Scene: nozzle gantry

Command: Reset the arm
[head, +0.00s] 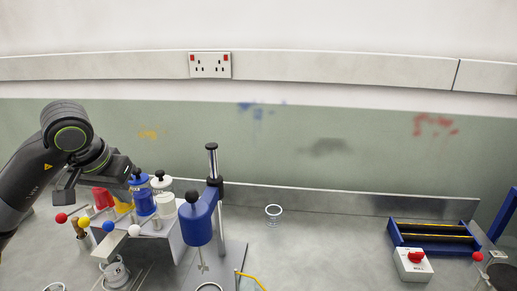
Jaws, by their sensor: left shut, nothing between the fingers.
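My left arm comes in from the left and arches over the back of the bench. Its gripper (124,172) is shut and empty, just above and left of a blue bottle (142,197) with a dark knob. I cannot tell whether it touches the bottle. The fingertips are small and partly lost against the dark wrist. My right gripper is not in view.
A grey rack (170,232) holds the blue bottle, white bottles (162,184) and red and yellow cups. A blue nozzle stand (197,220) rises beside it. A clear cup (273,214), blue tray (432,236) and red-button box (412,264) stand to the right. Mid-bench is mostly clear.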

